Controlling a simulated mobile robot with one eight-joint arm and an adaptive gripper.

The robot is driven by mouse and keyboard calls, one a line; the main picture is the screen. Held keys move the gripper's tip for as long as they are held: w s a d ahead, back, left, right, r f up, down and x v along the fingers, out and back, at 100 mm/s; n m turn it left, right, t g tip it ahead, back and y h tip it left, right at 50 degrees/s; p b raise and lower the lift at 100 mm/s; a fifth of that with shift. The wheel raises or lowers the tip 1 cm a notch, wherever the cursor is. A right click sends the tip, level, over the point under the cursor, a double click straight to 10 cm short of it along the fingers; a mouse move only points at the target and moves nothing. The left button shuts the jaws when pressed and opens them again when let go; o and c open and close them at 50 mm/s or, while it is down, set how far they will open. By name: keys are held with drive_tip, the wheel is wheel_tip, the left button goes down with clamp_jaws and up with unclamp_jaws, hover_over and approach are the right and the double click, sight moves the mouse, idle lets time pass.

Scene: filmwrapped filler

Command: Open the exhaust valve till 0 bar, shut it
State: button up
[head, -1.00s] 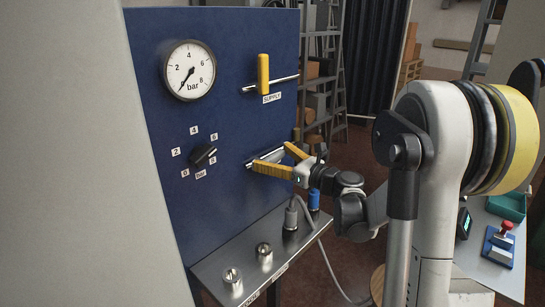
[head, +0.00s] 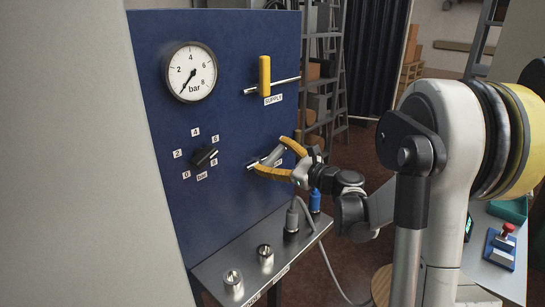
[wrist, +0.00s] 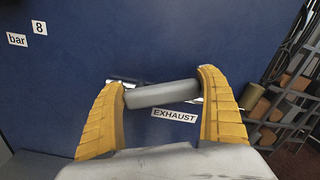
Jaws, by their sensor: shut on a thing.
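The blue panel's exhaust valve has a grey handle (head: 273,157) on a short metal pipe, above the EXHAUST label (wrist: 174,115) in the wrist view. My gripper (head: 281,155) has its two yellow fingers around this handle (wrist: 160,94), one at each end. The handle is tilted across the pipe in the head view; fingers partly hide it. The round pressure gauge (head: 191,71) has its needle pointing to the lower left, near the zero end of the scale; the zero mark itself is not readable.
The supply valve's yellow handle (head: 265,76) stands upright across its pipe. A black regulator knob (head: 204,157) sits left of my gripper. A metal shelf (head: 233,262) with fittings and a hose juts out below. A side table with a red button (head: 507,228) stands at the right.

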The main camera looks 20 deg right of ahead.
sight(254, 153)
drive_tip(key=n, duration=0.2)
drive_tip(key=a+n, duration=0.1)
drive_tip(key=shift+s+r+n, duration=0.2)
drive_tip(key=shift+r+n, duration=0.1)
drive_tip(key=shift+n, duration=0.1)
drive_tip(key=n, duration=0.2)
drive_tip(key=shift+s+a+r+n, duration=0.15)
drive_tip(key=shift+s+a+n, duration=0.05)
drive_tip(key=shift+a+n, duration=0.1)
drive_tip(key=n, duration=0.1)
drive_tip(key=a+n, duration=0.1)
drive_tip(key=n, duration=0.1)
drive_tip(key=shift+s+n, duration=0.2)
drive_tip(key=shift+n, duration=0.1)
drive_tip(key=shift+s+a+n, duration=0.1)
drive_tip(key=shift+a+n, duration=0.15)
drive_tip(key=shift+n, duration=0.55)
drive_tip(key=shift+s+a+n, duration=0.1)
drive_tip(key=shift+a+n, duration=0.15)
drive_tip(key=shift+n, duration=0.55)
drive_tip(key=o, duration=1.2)
drive_tip(key=shift+s, duration=0.1)
